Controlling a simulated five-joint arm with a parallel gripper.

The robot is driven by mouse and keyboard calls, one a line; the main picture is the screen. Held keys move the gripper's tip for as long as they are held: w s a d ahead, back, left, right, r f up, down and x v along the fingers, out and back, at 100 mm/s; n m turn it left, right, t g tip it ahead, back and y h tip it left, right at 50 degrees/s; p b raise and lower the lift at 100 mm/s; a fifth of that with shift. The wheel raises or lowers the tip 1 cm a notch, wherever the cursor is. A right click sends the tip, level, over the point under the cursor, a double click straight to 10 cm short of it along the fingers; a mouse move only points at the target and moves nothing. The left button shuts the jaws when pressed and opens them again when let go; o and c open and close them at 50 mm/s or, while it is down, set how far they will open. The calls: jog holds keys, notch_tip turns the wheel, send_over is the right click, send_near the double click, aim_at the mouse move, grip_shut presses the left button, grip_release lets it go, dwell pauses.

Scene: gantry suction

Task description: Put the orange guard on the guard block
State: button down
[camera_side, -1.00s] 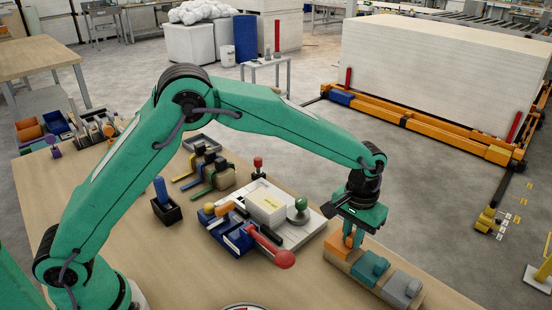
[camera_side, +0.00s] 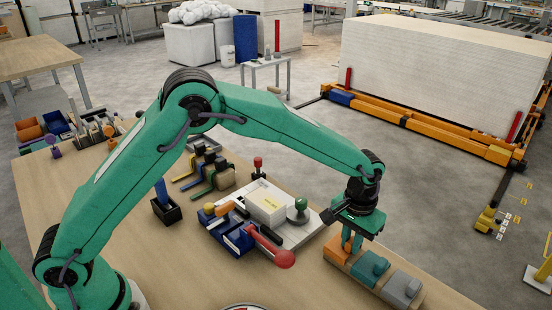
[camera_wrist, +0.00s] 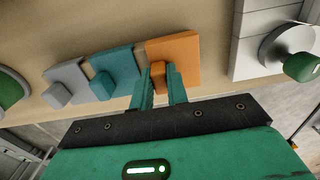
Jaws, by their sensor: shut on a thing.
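The orange guard (camera_side: 336,248) lies at the left end of the low tan guard block (camera_side: 349,279), beside a teal guard (camera_side: 371,268) and a grey guard (camera_side: 402,287). In the wrist view the orange guard (camera_wrist: 184,50) looks flat, with a raised knob between the fingers. My gripper (camera_side: 351,243) is shut on that knob, fingers pointing down, as the wrist view also shows (camera_wrist: 158,76). The guard appears to rest on the block; its underside is hidden, so full seating cannot be told.
A white plate (camera_side: 318,222) with a pale box and a green-knobbed clamp stands just left of the block. A blue fixture (camera_side: 228,236) with a red-ended handle (camera_side: 270,246) is further left. Bare table lies in front.

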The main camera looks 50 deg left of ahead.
aim_at(351, 241)
jog(key=shift+f, duration=0.3)
jog(key=c, duration=1.3)
grip_release()
jog(key=shift+r, duration=0.1)
jog(key=shift+r, duration=3.75)
jog(key=shift+r, duration=0.1)
